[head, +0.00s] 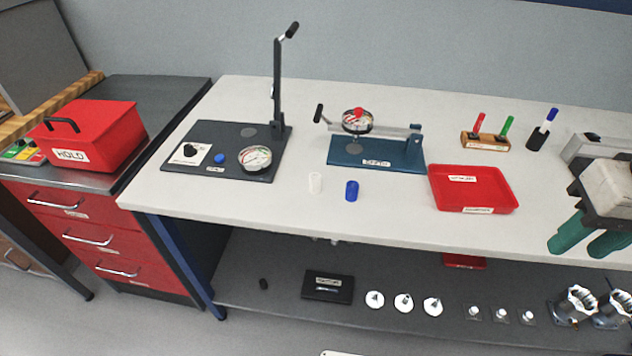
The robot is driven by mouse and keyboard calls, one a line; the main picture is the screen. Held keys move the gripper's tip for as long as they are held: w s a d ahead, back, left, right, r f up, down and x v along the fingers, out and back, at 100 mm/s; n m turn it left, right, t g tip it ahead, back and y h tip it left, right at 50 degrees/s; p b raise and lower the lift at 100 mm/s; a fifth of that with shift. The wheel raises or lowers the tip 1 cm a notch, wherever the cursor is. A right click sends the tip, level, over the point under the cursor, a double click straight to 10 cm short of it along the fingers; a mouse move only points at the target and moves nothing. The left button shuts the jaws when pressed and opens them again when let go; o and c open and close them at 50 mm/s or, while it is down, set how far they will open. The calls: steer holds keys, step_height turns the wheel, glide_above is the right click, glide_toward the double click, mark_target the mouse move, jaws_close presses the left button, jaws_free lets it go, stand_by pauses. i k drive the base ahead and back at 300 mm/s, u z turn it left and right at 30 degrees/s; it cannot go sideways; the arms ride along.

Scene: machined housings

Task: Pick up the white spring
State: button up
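The white spring (315,182) is a small pale upright cylinder near the front of the pale bench top. A blue spring (352,190) of similar size stands just to its right, apart from it. My gripper (586,238) is at the far right, over the bench's front edge, with green fingers pointing down. A narrow gap shows between the fingers, and nothing is seen in it. My gripper is far to the right of the white spring and not touching it. The springs' fine details are too small to make out.
Behind the springs are a black lever press (225,135) and a blue lever fixture (345,150). A red tray (474,192) lies between the springs and my gripper. A marker holder (484,140) stands behind it. Bench space in front of the springs is clear. A lower shelf (250,305) holds several parts.

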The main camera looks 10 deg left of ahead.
mark_target(317, 184)
steer(key=z, duration=2.7)
steer(key=k, duration=1.9)
steer(key=u, duration=2.1)
